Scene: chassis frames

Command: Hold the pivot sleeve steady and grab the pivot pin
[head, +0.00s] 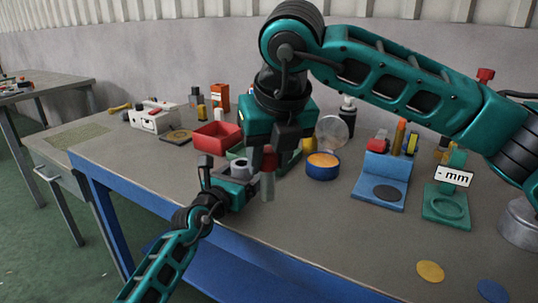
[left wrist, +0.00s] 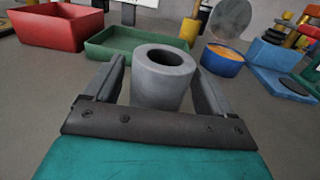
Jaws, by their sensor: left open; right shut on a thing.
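The pivot sleeve (left wrist: 163,80) is a grey hollow cylinder with a dark bore, upright between the fingers of my left gripper (left wrist: 155,95) in the left wrist view. The fingers are open, one on each side. In the head view the sleeve (head: 240,166) shows small at my left gripper (head: 228,172). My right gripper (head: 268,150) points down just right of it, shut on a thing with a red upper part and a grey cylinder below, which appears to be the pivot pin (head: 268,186). The pin hangs beside the sleeve, not in its bore. The fingers hide part of its top.
A red bin (head: 217,138) and a mostly hidden green bin (left wrist: 120,45) lie behind the sleeve. A blue round bowl with orange contents (head: 322,167) stands to the right. Blue (head: 381,182) and green (head: 446,205) fixtures stand farther right. The front right of the table is mostly clear.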

